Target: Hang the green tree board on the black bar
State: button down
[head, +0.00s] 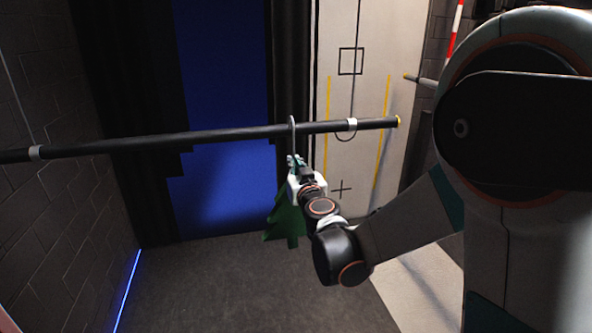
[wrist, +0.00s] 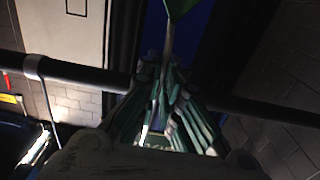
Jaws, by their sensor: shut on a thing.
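The black bar (head: 215,135) runs level across the head view and crosses the wrist view (wrist: 262,106). My gripper (head: 295,161) is just below the bar, right of its middle. It is shut on the green tree board (head: 289,224), whose green part hangs below and behind my wrist, partly hidden by it. A light grey hook or loop (head: 292,128) rises from the gripper to the bar and overlaps it. I cannot tell whether it rests on the bar. In the wrist view the fingers (wrist: 168,68) close on a thin stem, with a green piece (wrist: 179,8) beyond.
A light collar (head: 351,125) with a thin loop sits on the bar to the right, and another collar (head: 35,152) to the left. A pale panel (head: 345,90) stands behind. The floor (head: 215,285) below is clear.

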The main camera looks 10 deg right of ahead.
jog(key=shift+w+r, duration=0.15)
jog(key=shift+w, duration=1.1)
jog(key=shift+w+f+b, duration=0.9)
jog(key=shift+w+f, duration=0.65)
jog(key=shift+w, duration=0.25)
